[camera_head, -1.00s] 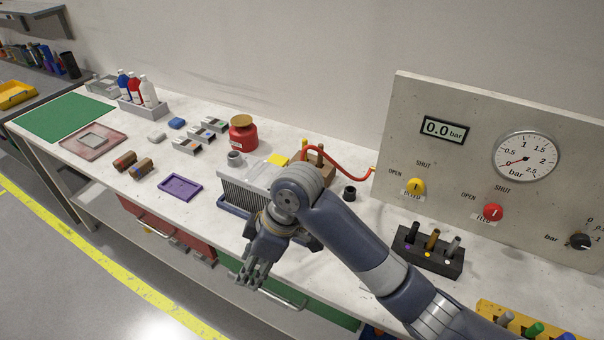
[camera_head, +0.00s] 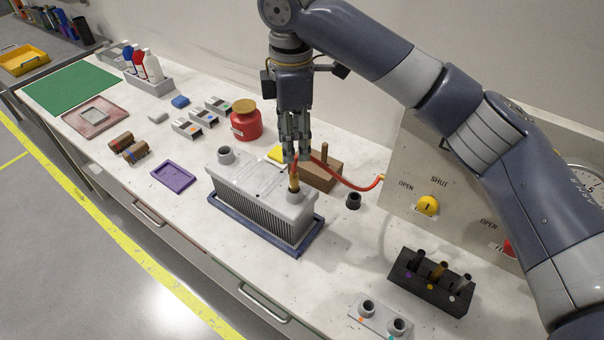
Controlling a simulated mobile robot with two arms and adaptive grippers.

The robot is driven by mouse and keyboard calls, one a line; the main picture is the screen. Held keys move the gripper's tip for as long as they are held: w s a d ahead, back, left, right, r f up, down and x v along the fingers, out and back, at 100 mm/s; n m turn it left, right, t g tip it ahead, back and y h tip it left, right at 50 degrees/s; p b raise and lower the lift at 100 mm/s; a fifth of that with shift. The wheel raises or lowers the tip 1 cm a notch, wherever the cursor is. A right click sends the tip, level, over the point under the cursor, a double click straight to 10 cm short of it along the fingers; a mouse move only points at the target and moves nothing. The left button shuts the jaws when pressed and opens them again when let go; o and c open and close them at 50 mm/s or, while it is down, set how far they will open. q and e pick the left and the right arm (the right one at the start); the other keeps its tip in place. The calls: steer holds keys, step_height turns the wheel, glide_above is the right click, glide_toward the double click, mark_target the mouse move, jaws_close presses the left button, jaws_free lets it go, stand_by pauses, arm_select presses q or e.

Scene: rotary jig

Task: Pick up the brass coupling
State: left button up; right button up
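The brass coupling (camera_head: 294,183) is a small upright brass cylinder at the right-hand port of the grey finned block (camera_head: 262,205). A red hose (camera_head: 345,180) runs from the panel toward its top. My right gripper (camera_head: 295,158) points down directly above the coupling, with its fingertips around or just over the top end. The fingers overlap the hose end, so I cannot tell whether they grip anything. My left gripper is out of view.
A wooden block (camera_head: 322,177) with a post stands just behind the coupling. A red pot (camera_head: 246,124) is behind left. A black rack (camera_head: 430,287) and a two-port plate (camera_head: 379,316) are at the right. The bench has free room left of the finned block.

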mark_target(294, 172)
steer(key=f, duration=0.2)
steer(key=s+f, duration=0.1)
steer(key=shift+a+f+p, duration=0.1)
steer(key=shift+a+p, duration=0.2)
steer(key=shift+w+d+f, duration=0.15)
steer(key=shift+w+f, duration=0.05)
steer(key=shift+f, duration=0.1)
step_height(294, 172, down, 4)
steer(key=shift+d+f+p, duration=0.1)
steer(key=shift+f+p, duration=0.05)
steer(key=shift+p, duration=0.95)
steer(key=shift+f, duration=0.4)
steer(key=shift+c, duration=1.2)
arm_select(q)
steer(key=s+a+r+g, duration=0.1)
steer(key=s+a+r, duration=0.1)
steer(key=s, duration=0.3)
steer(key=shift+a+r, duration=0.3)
arm_select(e)
jaws_close()
